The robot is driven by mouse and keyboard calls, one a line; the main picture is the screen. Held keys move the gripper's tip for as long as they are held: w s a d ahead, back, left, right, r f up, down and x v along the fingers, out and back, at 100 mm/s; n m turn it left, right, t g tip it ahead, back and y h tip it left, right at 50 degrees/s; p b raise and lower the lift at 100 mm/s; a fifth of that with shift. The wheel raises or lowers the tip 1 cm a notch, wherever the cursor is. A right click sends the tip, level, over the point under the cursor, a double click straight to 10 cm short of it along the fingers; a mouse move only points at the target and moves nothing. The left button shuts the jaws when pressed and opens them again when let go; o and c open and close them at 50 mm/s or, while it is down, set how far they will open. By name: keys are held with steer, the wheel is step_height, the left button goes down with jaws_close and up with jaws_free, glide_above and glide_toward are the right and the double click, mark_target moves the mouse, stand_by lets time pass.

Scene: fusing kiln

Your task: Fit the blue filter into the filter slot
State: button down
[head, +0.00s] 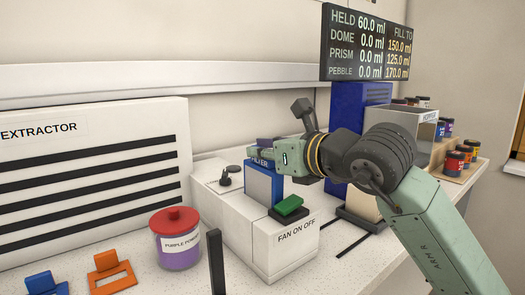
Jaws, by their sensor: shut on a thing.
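The blue filter (277,188), a pale panel in a blue frame, stands upright at the white fan unit (240,222). My gripper (258,151) is at the filter's top edge, reaching in from the right, and is shut on the filter. The fingertips are small and partly hidden here. Part of a "FILTER" label shows just under the gripper. The filter slot itself is hidden behind the filter and my gripper, so I cannot tell how far the filter is in it.
A green switch (289,205) sits on the fan unit, in front of the filter. A black knob (224,177) is left of it. The extractor (90,185) stands at left, with a purple powder jar (177,245) in front. A blue tower (347,105) stands behind my arm.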

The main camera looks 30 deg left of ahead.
mark_target(262, 181)
steer(key=shift+f+b, duration=3)
steer(key=shift+f, duration=0.25)
steer(key=shift+r, duration=0.1)
steer(key=shift+r+p, duration=2.65)
steer(key=shift+r, duration=1.55)
steer(key=shift+b, duration=0.7)
steer(key=shift+f+b, duration=0.7)
steer(key=shift+f, duration=0.1)
